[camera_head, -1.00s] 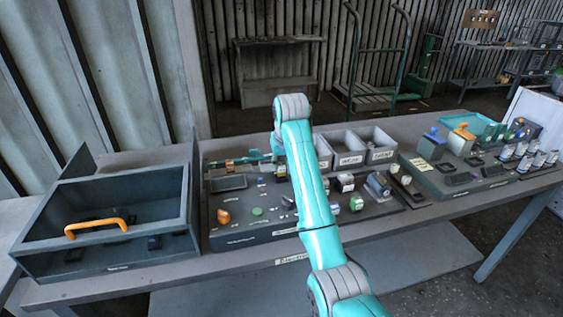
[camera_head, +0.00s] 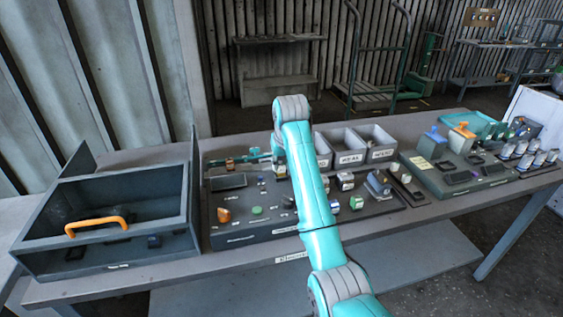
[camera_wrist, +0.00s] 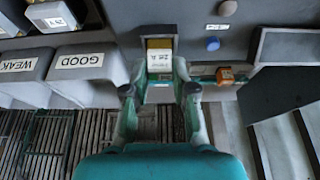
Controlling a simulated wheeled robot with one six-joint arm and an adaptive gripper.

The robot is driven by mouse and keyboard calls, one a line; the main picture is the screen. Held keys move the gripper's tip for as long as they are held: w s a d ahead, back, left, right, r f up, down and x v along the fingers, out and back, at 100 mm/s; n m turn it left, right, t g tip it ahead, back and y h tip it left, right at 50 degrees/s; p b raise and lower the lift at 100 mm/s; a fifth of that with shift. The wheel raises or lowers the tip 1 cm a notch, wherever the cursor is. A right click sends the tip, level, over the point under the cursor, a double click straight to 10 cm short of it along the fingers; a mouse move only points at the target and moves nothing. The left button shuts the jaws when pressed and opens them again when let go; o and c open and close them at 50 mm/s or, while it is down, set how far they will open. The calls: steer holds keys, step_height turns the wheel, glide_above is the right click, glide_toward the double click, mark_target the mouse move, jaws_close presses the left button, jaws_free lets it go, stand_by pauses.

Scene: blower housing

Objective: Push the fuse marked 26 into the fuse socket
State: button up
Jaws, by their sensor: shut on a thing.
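The fuse (camera_wrist: 160,62) is in the middle of the wrist view, with a yellowish part and a white label. The label is turned sideways and looks like 26, though it is small. My gripper (camera_wrist: 161,78) is shut on this fuse, one finger at each side. The fuse is close against the grey panel (camera_wrist: 120,25). A pale piece shows just below it between the fingers. I cannot tell which part is the socket or how deep the fuse sits. In the head view my arm hides much of this spot.
An orange block (camera_wrist: 226,76) sits close to the right finger. Bins marked WEAK (camera_wrist: 20,66) and GOOD (camera_wrist: 82,62) stand to the left.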

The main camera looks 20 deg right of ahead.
steer(key=shift+f, duration=0.6)
steer(key=o, duration=1)
steer(key=shift+c, duration=0.2)
steer(key=v, duration=0.7)
steer(key=shift+r, duration=0.25)
steer(key=shift+s, duration=0.1)
